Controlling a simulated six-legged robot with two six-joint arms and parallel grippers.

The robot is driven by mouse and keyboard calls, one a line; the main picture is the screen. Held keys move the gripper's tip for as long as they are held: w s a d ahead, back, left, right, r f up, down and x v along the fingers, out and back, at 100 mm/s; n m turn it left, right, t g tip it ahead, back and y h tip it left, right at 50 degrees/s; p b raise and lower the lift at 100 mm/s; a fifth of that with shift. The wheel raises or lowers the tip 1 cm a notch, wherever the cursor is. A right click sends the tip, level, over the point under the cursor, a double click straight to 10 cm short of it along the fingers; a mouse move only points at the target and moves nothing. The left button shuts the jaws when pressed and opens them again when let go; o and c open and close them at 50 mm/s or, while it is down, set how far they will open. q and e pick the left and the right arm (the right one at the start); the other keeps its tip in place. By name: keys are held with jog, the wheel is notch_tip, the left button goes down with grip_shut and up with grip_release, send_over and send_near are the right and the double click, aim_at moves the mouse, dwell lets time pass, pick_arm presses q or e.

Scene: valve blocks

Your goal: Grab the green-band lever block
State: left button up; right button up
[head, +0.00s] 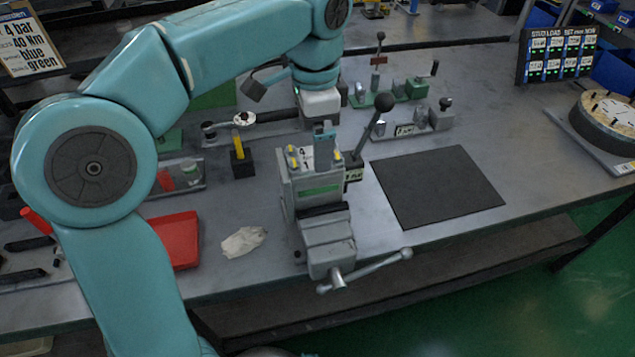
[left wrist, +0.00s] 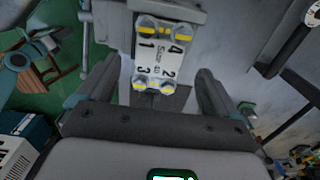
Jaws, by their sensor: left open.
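A grey block with a green band (head: 320,190) sits upright in the grey bench vise (head: 328,238). A lever with a black knob (head: 384,102) rises at its right; its lower end is partly hidden, so I cannot tell for certain that it joins this block. The block's white numbered plate with yellow-marked bolts (left wrist: 158,60) shows between the fingers in the left wrist view. My left gripper (head: 323,132) is open above the block, pointing down, with its fingers (left wrist: 158,88) apart and nothing held. My right gripper is not in view.
A green lever block (head: 385,101) and a grey lever block (head: 440,118) stand behind. A black mat (head: 437,186) lies clear at right. A wrench (head: 265,117), red bin (head: 180,240) and crumpled cloth (head: 243,241) lie left. The vise handle (head: 370,268) juts past the bench edge.

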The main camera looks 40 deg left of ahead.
aim_at(313, 173)
pick_arm(q)
jog(key=f, duration=0.2)
jog(key=shift+s+a+f, duration=0.2)
jog(key=shift+s+f, duration=0.15)
notch_tip(313, 173, down, 5)
jog(key=shift+d+f+b, duration=0.1)
jog(key=shift+b, duration=0.7)
jog(key=shift+w+f, duration=0.15)
jog(key=shift+f, duration=0.15)
jog(key=shift+c, duration=0.6)
jog(key=c, duration=1.5)
jog(key=shift+r, duration=0.15)
grip_shut()
